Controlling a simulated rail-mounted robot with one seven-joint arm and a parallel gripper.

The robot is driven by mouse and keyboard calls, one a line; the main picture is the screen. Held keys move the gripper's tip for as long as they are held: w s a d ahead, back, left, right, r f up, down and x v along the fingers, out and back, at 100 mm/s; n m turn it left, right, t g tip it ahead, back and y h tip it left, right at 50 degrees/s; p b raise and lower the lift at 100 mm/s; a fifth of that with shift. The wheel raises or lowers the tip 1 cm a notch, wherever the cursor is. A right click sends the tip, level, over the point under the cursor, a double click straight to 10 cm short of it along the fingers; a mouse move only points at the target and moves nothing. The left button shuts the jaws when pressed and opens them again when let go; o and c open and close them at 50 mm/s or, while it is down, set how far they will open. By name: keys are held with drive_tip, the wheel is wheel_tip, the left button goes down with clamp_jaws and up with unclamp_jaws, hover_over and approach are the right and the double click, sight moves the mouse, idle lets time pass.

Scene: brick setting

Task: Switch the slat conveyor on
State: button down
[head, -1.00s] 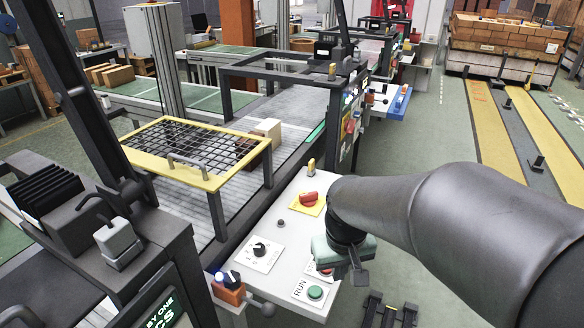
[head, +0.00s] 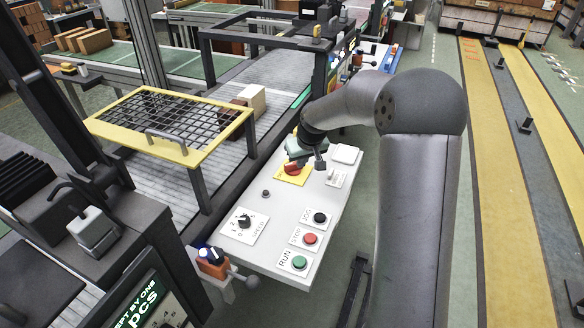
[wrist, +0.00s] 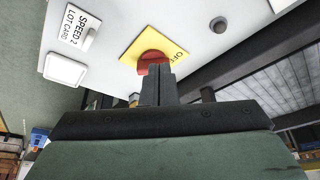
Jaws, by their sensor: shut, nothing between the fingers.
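The slat conveyor (head: 275,72) runs up the middle of the head view. Its light grey control panel (head: 262,258) carries a green RUN button (head: 299,262), a red STOP button (head: 310,239), a black JOG button (head: 320,217) and a speed dial (head: 244,221). A red rotary switch (head: 291,168) on a yellow plate (head: 284,179) is at the panel's far part; the wrist view shows it as a red knob (wrist: 152,58) beside "OFF". My gripper (wrist: 157,72) is shut and empty, its fingertips right at the red knob. Whether they touch it I cannot tell.
A yellow-framed mesh guard (head: 170,153) stands over the belt, with a pale box (head: 252,98) beside it. An orange block with knobs (head: 212,262) sits at the panel's near-left corner.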

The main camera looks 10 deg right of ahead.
drive_tip(key=p, duration=0.2)
approach(291, 174)
drive_tip(key=f, duration=0.1)
drive_tip(key=s+f, duration=0.1)
drive_tip(key=f, duration=0.1)
drive_tip(key=s+f, duration=0.1)
drive_tip(key=f, duration=0.1)
drive_tip(key=shift+d, duration=0.1)
drive_tip(key=w, duration=0.1)
drive_tip(key=w+p, duration=0.1)
drive_tip(key=shift+w+a, duration=0.25)
drive_tip(key=shift+w, duration=0.05)
drive_tip(key=shift+w+a+f, duration=0.1)
drive_tip(key=shift+w+a, duration=0.05)
drive_tip(key=shift+w, duration=0.7)
drive_tip(key=shift+f+b, duration=0.15)
drive_tip(key=shift+b, duration=0.15)
